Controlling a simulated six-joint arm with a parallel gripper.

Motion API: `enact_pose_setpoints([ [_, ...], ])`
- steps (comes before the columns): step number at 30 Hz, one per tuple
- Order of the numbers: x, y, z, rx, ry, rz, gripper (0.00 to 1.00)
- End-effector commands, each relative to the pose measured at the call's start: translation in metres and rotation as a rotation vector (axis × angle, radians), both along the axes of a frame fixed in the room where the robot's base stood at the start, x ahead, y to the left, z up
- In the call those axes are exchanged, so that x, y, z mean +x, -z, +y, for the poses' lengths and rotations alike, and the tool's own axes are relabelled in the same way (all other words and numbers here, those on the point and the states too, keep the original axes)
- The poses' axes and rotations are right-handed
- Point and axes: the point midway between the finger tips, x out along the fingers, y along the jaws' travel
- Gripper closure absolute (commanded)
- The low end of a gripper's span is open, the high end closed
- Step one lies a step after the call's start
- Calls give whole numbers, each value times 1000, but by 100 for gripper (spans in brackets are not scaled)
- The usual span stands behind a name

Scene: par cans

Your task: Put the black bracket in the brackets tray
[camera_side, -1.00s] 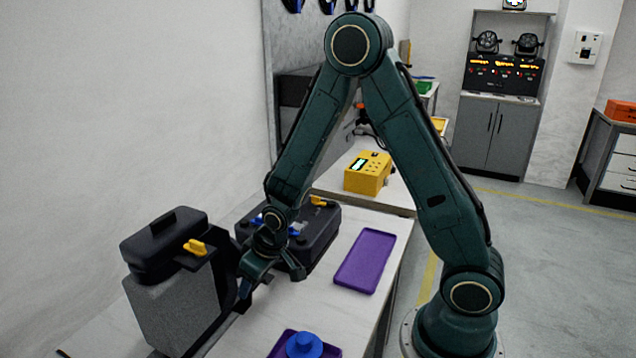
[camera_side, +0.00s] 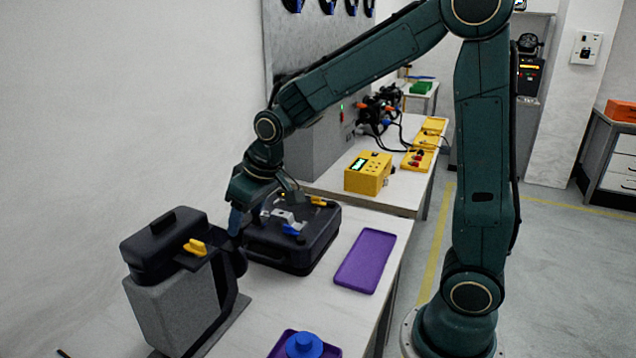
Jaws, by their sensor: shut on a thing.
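My gripper (camera_side: 240,222) is at the left of the bench, above and behind the black curved part beside the grey box. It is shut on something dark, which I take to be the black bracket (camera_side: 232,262). The bracket's outline merges with the dark parts around it, so its edges and the exact grip are unclear. A flat purple tray (camera_side: 365,262) lies empty on the bench to the right. A second purple tray (camera_side: 276,350) at the front edge holds a blue round knob-like part (camera_side: 304,345). I cannot tell which is the brackets tray.
A grey box with a black top (camera_side: 170,300) and yellow knob (camera_side: 195,247) stands at the left. A black case (camera_side: 300,250) with blue and yellow parts lies behind my gripper. A yellow control box (camera_side: 368,173) stands farther back. Bench between the trays is clear.

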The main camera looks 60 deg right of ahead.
Motion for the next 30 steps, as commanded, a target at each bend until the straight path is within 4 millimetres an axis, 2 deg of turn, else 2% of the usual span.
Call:
enact_pose_setpoints([
  [1, 1, -12, 0, 0, 0, -7, 70],
  [5, 1, -33, 0, 0, 0, -6, 70],
  [11, -5, -28, -32, -1, 231, 0, 70],
  [20, -24, -22, -92, -2, 716, 0, 70],
  [30, -62, -20, -156, -2, 1357, -1, 70],
])
